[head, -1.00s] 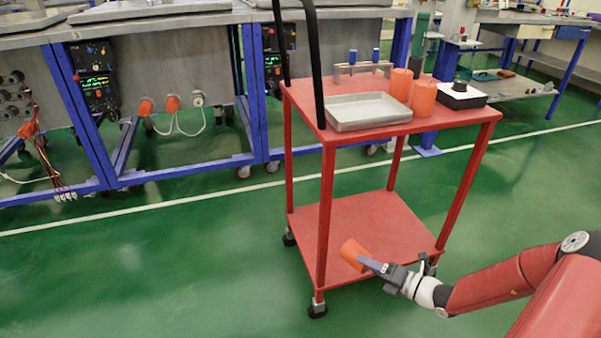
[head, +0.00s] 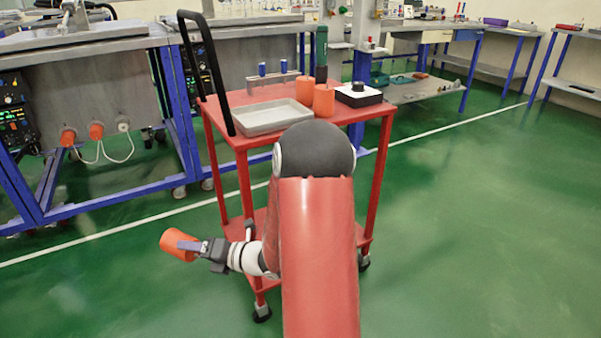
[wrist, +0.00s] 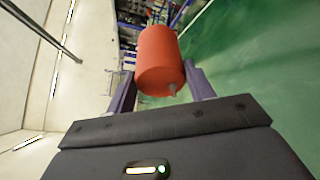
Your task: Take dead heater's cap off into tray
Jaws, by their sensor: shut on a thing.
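My gripper (head: 188,245) is shut on an orange cylindrical cap (head: 173,242), held in the air to the left of the red trolley's lower part. In the wrist view the cap (wrist: 161,62) sits between the two purple fingers (wrist: 160,95), with a small pale stub at its near end. The shallow grey metal tray (head: 262,130) lies on the trolley's top; no cap shows in it. I cannot tell which unit is the dead heater.
The red trolley (head: 345,117) has a black handle (head: 206,70) at its left. On its top are a blue-knobbed metal bar (head: 274,78) and a black-and-white box (head: 358,97). A blue-framed bench (head: 170,110) stands left. Green floor (head: 470,220) is open at right.

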